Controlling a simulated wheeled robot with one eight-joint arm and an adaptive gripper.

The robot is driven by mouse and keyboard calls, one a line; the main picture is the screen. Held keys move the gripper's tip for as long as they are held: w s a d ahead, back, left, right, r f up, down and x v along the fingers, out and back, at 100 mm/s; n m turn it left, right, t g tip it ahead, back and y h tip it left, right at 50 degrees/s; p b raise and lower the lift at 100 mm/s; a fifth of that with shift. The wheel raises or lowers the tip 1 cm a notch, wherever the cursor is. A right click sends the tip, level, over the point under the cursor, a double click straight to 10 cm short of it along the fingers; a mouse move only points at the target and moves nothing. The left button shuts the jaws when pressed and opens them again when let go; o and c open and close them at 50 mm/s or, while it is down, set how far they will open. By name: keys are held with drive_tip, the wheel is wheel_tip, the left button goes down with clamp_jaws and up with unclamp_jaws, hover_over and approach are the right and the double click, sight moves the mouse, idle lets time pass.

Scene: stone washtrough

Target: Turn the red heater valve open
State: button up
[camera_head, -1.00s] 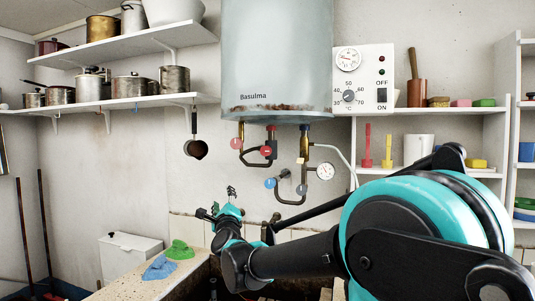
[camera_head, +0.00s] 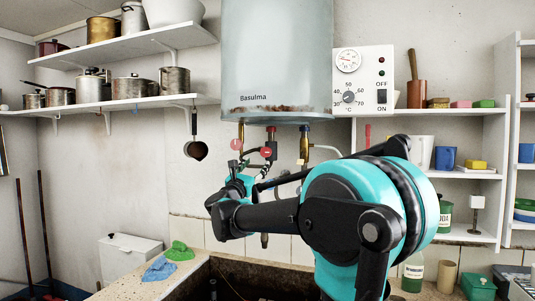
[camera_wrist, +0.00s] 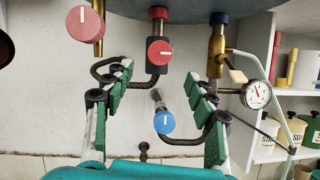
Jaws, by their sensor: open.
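A round red knob with a white line (camera_wrist: 160,53) sits on the pipe with the red collar under the heater; it also shows in the head view (camera_head: 266,152). A blue knob (camera_wrist: 164,122) shows between the fingers. In the head view my gripper is just below the red knobs, partly hidden by my arm.
The heater tank (camera_head: 275,60) hangs above. A pressure gauge (camera_wrist: 256,94) and a brass pipe (camera_wrist: 216,50) are right of the fingers. A dark braided hose (camera_wrist: 184,142) runs near the right finger. The stone trough (camera_head: 195,275) lies below.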

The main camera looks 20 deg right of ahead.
sight(265, 153)
drive_tip(key=x, duration=1.1)
drive_tip(key=shift+w+d+r, duration=0.1)
drive_tip(key=shift+w+d, duration=0.05)
drive_tip(key=shift+w, duration=0.05)
drive_tip(key=c, duration=1.2)
drive_tip(key=shift+o, duration=0.2)
